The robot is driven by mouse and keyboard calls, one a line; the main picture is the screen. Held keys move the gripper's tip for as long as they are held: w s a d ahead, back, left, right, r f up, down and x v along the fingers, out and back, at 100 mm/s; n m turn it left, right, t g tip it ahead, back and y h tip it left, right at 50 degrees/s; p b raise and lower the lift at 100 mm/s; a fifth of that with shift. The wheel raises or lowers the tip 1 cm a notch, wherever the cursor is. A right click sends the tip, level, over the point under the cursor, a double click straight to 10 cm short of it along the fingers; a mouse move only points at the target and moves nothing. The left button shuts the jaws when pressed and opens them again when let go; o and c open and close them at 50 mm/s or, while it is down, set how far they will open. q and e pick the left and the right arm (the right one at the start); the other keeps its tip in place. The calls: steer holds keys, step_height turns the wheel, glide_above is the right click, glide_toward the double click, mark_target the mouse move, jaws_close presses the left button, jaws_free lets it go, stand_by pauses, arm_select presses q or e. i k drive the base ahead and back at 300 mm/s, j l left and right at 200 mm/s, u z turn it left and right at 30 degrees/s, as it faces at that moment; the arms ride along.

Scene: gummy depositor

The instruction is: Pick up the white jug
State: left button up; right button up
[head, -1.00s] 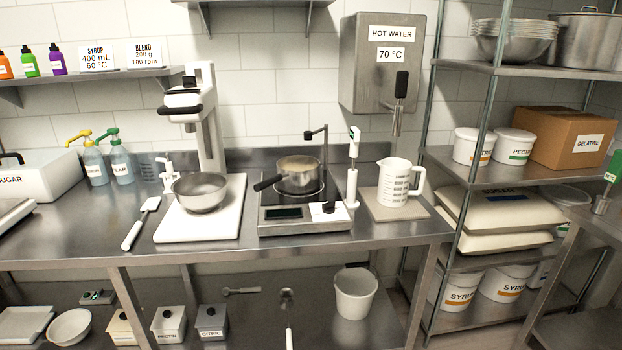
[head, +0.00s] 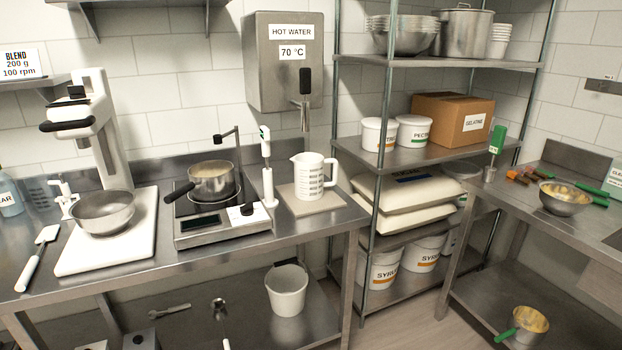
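The white jug (head: 309,177) stands upright on a grey square mat (head: 317,215) near the right end of the steel counter, below the hot water dispenser (head: 284,62). It has dark measuring marks on its front and its handle points right. I cannot see whether anything is inside it. Neither of my grippers shows in the head view.
Left of the jug stand a white hand tool (head: 267,186), a hot plate (head: 211,237) with a pot (head: 213,184), and a steel bowl (head: 103,212) on a white board (head: 136,236). A shelf rack (head: 386,107) stands close on the right.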

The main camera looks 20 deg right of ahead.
mark_target(308, 166)
steer(key=i+l, duration=0.3)
steer(key=i, duration=0.15)
steer(key=i+l+z, duration=0.1)
steer(key=i+l, duration=0.2)
steer(key=i, duration=0.15)
steer(key=i+l, duration=0.25)
steer(key=i, duration=0.2)
